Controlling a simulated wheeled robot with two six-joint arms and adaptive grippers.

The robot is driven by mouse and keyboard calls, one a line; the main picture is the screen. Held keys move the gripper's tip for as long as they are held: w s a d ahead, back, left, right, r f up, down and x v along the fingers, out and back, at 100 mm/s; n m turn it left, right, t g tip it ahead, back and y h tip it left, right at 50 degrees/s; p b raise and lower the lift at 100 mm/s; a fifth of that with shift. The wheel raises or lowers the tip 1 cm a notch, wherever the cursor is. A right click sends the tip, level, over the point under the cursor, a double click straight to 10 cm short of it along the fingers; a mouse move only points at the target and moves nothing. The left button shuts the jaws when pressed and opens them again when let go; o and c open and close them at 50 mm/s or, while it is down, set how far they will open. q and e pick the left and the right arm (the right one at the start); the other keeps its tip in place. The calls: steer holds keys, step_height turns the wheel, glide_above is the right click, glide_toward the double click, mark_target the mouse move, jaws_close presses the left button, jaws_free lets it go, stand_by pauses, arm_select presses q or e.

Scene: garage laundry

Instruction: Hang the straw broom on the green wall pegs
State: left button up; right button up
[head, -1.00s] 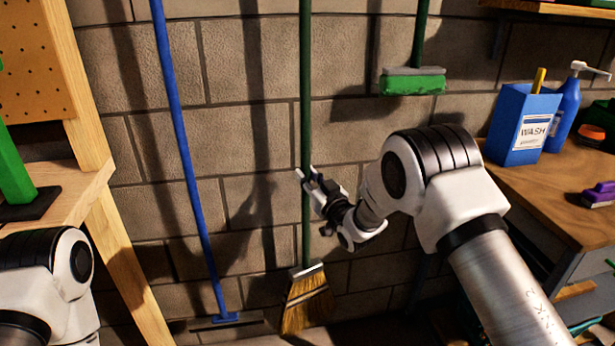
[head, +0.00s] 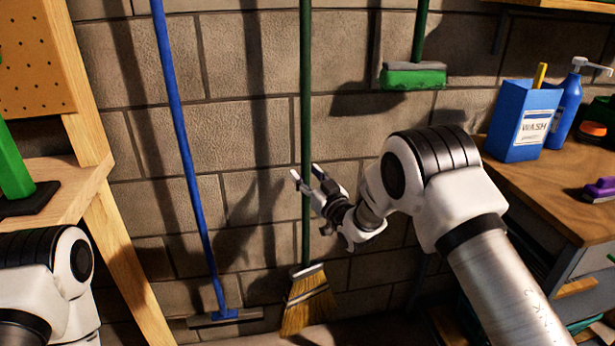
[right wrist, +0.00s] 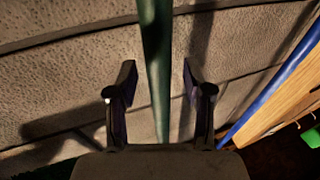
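The straw broom has a dark green handle (head: 305,110) and tan bristles (head: 308,303). It is upright against the block wall, its handle running out of the top of the head view. My right gripper (head: 306,174) is at the lower part of the handle. In the right wrist view the handle (right wrist: 157,60) passes between the spread fingers (right wrist: 158,88), with a gap on both sides. The green wall pegs and the broom's top are out of view. My left gripper is out of view; only part of my left arm shows.
A blue-handled squeegee (head: 183,150) stands left of the broom. A green-headed brush (head: 413,77) hangs at the upper right. A wooden frame (head: 125,250) is at left.

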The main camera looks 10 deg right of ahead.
steer(key=shift+s+f, duration=0.1)
steer(key=shift+f, duration=0.1)
steer(key=v, duration=1.1)
steer(key=s+d+f+m+g+h, duration=0.15)
steer(key=s+f, duration=0.25)
steer(key=f, duration=0.4)
steer(key=s+d+f+g+h, duration=0.1)
steer(key=s+f+g, duration=0.25)
steer(key=f, duration=0.45)
steer(key=s+d+f+m+g+h, duration=0.15)
steer(key=s+f+g, duration=0.25)
steer(key=s+f, duration=0.5)
steer(key=s+d+f+m+g+h, duration=0.15)
steer(key=s+f+g, duration=0.35)
steer(key=s, duration=0.7)
steer(key=s+d+f+g, duration=0.2)
steer(key=s+g, duration=0.2)
steer(key=s, duration=0.9)
step_height(320, 180, up, 17)
steer(key=p, duration=1.7)
steer(key=shift+r+h, duration=0.15)
steer(key=shift+h, duration=0.3)
steer(key=shift+s, duration=0.1)
